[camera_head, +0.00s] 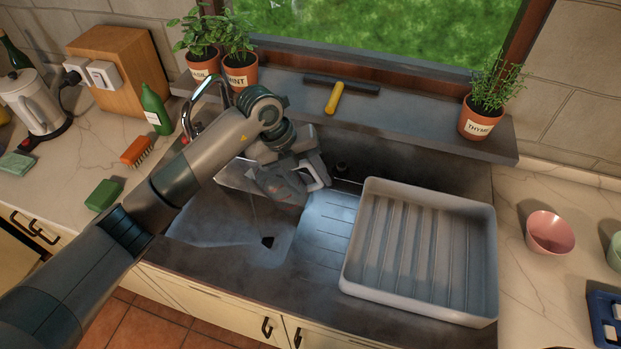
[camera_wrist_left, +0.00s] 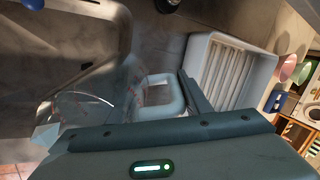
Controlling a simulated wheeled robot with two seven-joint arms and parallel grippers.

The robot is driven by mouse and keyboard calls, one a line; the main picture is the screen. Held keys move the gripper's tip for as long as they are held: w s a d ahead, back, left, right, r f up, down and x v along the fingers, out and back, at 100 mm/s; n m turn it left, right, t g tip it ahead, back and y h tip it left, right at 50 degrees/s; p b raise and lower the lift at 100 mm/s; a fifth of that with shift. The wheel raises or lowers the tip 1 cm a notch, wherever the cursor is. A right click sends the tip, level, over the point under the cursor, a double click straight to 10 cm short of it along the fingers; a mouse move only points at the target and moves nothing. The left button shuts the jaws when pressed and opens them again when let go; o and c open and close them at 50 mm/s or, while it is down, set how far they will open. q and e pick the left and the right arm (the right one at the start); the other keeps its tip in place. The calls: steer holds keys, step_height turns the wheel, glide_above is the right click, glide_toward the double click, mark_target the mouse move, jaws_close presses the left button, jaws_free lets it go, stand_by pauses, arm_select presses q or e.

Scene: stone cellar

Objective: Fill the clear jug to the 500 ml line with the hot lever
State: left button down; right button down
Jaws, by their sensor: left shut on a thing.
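My left gripper (camera_head: 312,166) is shut on the clear jug's handle, over the sink. The clear jug (camera_head: 278,186) is see-through with a pale handle (camera_head: 317,178). It also shows in the left wrist view (camera_wrist_left: 90,103), with red markings on its wall; it looks tilted there. I cannot make out a water level or the 500 ml line. The chrome tap (camera_head: 205,97) arches behind my arm at the sink's back left. A small red mark (camera_head: 185,140) shows near its base. The levers are mostly hidden by my arm. My right gripper is not in view.
The sink basin (camera_head: 210,222) lies below the jug. A white ribbed tray (camera_head: 416,302) stands on the drainer at right. An orange brush (camera_head: 137,151), green bottle (camera_head: 155,110) and green sponge (camera_head: 104,195) are at left. Potted herbs (camera_head: 485,112) line the sill.

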arm_select(q)
steer(key=shift+d+h+b, duration=0.15)
steer(key=shift+h+b, duration=0.55)
steer(key=shift+b, duration=0.2)
stand_by(3.3)
steer(key=shift+r+h+b, duration=0.35)
steer(key=shift+h+b, duration=0.25)
stand_by(3.2)
